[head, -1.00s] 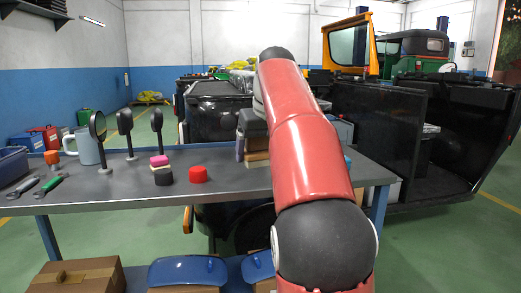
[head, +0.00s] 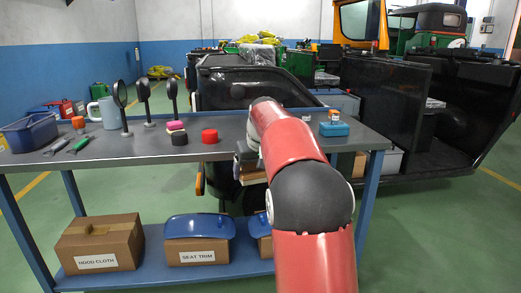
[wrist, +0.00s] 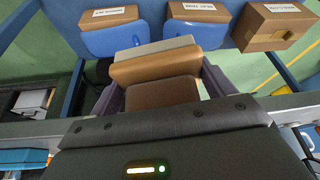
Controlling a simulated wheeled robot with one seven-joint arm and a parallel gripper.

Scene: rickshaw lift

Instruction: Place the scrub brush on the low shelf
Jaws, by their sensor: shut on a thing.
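The scrub brush (wrist: 153,68) shows in the wrist view as a brown block with a pale layer along its far side. My gripper (wrist: 160,80) is shut on it, one finger at each side. In the head view the brush (head: 254,179) shows just below the tabletop's front edge, and my arm hides most of my gripper (head: 246,162). The low shelf (head: 150,258) is the blue board under the workbench. It lies below the brush and carries labelled cardboard boxes.
Boxes marked HOOD CLOTH (head: 100,243) and SEAT TRIM (head: 197,248) stand on the shelf, with a third box (head: 265,245) partly behind my arm. Gaps of bare shelf show between boxes. The grey tabletop (head: 110,150) holds mirrors, a mug, tools and a blue bin (head: 28,133).

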